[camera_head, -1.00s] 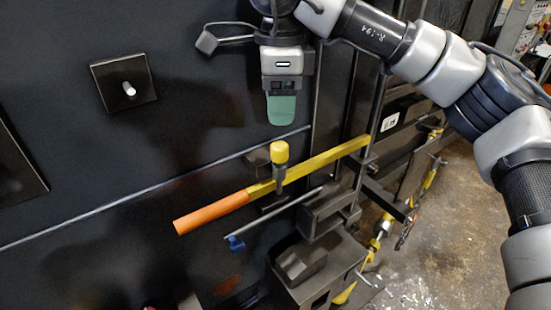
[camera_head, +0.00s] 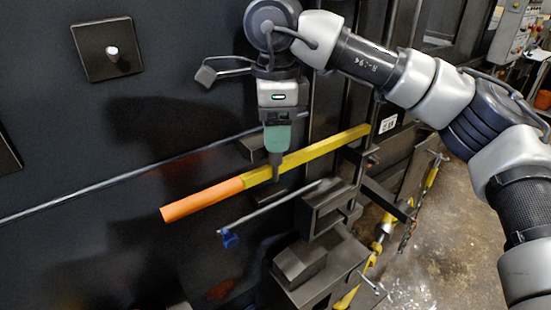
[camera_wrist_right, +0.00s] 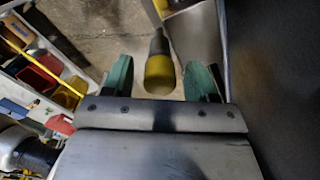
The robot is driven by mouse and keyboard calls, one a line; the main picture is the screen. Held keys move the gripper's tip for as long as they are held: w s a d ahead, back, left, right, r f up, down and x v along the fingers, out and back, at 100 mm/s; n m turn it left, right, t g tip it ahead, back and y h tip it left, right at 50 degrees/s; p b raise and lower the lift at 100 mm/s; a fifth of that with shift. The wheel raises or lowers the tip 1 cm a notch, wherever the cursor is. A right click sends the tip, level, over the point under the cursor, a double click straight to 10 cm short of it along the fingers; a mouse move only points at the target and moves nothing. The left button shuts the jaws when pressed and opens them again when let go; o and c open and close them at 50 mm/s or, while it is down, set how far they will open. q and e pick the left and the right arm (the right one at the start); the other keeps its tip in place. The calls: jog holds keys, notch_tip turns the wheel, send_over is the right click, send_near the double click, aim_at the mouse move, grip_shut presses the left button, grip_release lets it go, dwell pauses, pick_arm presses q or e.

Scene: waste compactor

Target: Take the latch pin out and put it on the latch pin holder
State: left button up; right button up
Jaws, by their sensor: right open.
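The latch pin (camera_head: 276,166) stands upright at the yellow bar of the orange-tipped lever (camera_head: 207,197). Its yellow head is hidden behind my right gripper in the head view, and only the grey lower part shows. In the right wrist view the yellow head of the latch pin (camera_wrist_right: 159,73) sits between two green fingers. My right gripper (camera_head: 277,138) points down over the head. It is open, with a gap on each side of the pin in the wrist view. A dark square plate with a pale peg (camera_head: 95,60), possibly the latch pin holder, is on the wall at upper left.
A thin rod with a blue end (camera_head: 229,238) runs below the lever. Dark metal brackets (camera_head: 318,212) stand right of it. The dark wall (camera_head: 70,130) is close behind the gripper. Coloured bins (camera_wrist_right: 45,70) show in the wrist view.

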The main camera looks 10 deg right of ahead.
pick_arm(q)
jog(key=shift+s, duration=0.1)
pick_arm(e)
jog(key=shift+c, duration=0.6)
jog(key=c, duration=0.8)
pick_arm(q)
jog(key=shift+s, duration=0.2)
jog(key=shift+r+p, duration=0.3)
pick_arm(e)
jog(key=shift+r, duration=0.55)
pick_arm(q)
notch_tip(320, 180, up, 8)
jog(key=p, duration=0.7)
jog(key=shift+f+p, duration=0.15)
jog(key=shift+p, duration=0.2)
pick_arm(e)
notch_tip(320, 180, up, 11)
jog(key=shift+f, duration=0.1)
